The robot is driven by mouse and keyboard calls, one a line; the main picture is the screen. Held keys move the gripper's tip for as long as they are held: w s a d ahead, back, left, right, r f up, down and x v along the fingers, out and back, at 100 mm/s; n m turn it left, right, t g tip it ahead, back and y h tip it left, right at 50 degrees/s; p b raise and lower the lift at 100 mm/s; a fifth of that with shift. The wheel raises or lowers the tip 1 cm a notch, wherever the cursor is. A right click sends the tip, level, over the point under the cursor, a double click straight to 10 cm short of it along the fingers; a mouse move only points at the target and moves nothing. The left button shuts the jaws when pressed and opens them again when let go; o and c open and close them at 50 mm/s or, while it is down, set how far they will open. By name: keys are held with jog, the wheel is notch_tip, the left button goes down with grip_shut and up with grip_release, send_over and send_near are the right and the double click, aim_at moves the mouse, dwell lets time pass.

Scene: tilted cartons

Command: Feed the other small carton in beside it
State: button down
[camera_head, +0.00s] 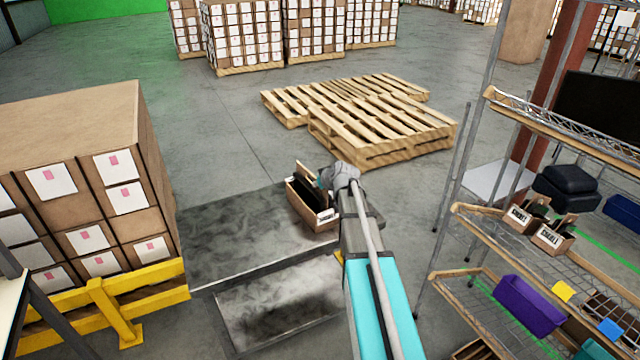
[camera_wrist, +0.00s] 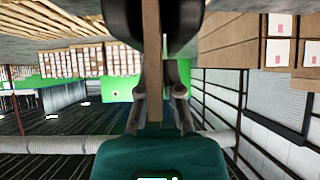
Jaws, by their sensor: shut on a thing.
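A small open brown carton (camera_head: 301,209) with a white label and dark contents is at the middle of the head view, in front of the dark platform. My gripper (camera_head: 325,180) is at its upper right side. In the wrist view my gripper (camera_wrist: 152,35) is shut on a thin brown cardboard wall (camera_wrist: 152,70), seen edge-on between two dark finger pads. The fingertips are largely hidden in the head view. I cannot tell whether the carton hangs or rests. Two similar labelled cartons (camera_head: 553,238) (camera_head: 519,218) stand side by side on the wire shelf at right.
The wire rack (camera_head: 455,208) at right has several levels, with a purple bin (camera_head: 528,305) on a lower one. Stacked boxes (camera_head: 70,125) and a yellow barrier (camera_head: 120,300) stand at left. Wooden pallets (camera_head: 385,125) lie behind. The dark platform (camera_head: 225,235) is otherwise bare.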

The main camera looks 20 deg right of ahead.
jog(key=shift+r+p, duration=3.8)
jog(key=shift+r, duration=0.2)
jog(key=shift+s, duration=0.1)
